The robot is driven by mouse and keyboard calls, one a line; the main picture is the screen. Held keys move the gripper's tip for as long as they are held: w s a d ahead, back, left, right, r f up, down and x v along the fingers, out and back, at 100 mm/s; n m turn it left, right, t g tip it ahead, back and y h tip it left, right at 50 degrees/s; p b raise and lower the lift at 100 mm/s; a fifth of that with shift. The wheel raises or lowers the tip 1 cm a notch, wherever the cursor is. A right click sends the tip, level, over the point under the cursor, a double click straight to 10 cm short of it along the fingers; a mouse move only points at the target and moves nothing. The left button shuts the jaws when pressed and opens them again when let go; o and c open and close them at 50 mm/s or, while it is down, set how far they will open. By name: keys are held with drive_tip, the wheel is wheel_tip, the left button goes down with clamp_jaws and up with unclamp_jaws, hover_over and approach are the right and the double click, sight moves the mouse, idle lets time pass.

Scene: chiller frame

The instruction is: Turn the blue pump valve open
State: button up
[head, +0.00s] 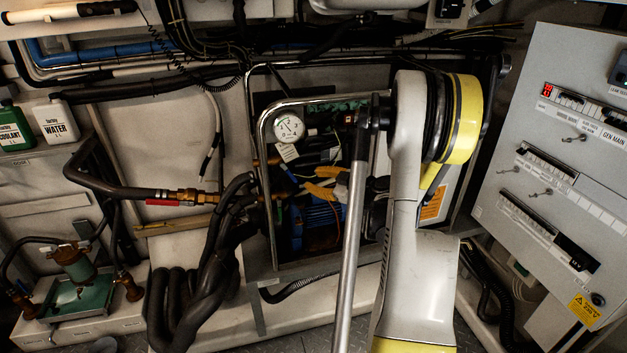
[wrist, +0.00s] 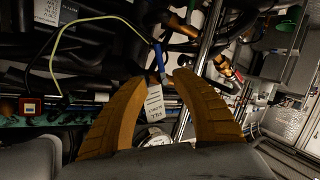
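The blue valve handle (wrist: 159,56) is a thin blue lever in the wrist view, just beyond the fingertips. It shows as a small blue strip (head: 290,176) inside the chiller frame in the head view. My gripper (head: 313,180), with yellow-orange fingers, reaches into the frame from the right. In the wrist view my gripper (wrist: 160,78) is open, its fingertips on either side of the lever's lower end with visible gaps. A white tag (wrist: 154,104) hangs between the fingers. The valve body is hard to make out among dark pipes.
A metal tube frame (head: 268,190) surrounds the opening, with a round gauge (head: 288,127) at upper left. A blue pump (head: 318,216) lies below my fingers. Black hoses and a red-handled brass valve (head: 165,202) are on the left. A grey control panel (head: 560,170) stands right.

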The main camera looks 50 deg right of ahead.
sight(289, 173)
drive_tip(key=shift+d+f, duration=0.2)
drive_tip(key=shift+f, duration=0.05)
clamp_jaws()
drive_tip(key=s+d+f+m+g+h, duration=0.1)
drive_tip(key=s+d+f+g+h, duration=0.25)
drive_tip(key=d, duration=0.25)
drive_tip(key=s+d+f+m+g+h, duration=0.1)
drive_tip(key=s+d+f+g+h, duration=0.1)
drive_tip(key=s+d+h, duration=0.3)
drive_tip(key=d+r+n+h+p, duration=0.1)
drive_tip(key=d+r+n+h, duration=0.1)
drive_tip(key=d+r+h, duration=0.5)
drive_tip(key=w+a+r+n+t+y, duration=0.4)
drive_tip(key=w+a+r+n+t, duration=0.2)
drive_tip(key=a+r+n, duration=0.15)
drive_tip(key=w+a+f+n+y, duration=0.3)
drive_tip(key=a+f+n+y, duration=0.2)
drive_tip(key=a, duration=0.2)
drive_tip(key=w+a+f+n+y, duration=0.2)
drive_tip(key=a+f+n+y, duration=0.3)
drive_tip(key=a+f, duration=0.15)
drive_tip(key=a+b+x, duration=0.1)
drive_tip(key=x, duration=0.8)
drive_tip(key=shift+w+d+r+b, duration=0.2)
drive_tip(key=shift+w+d+b, duration=0.05)
drive_tip(key=shift+w+b, duration=0.15)
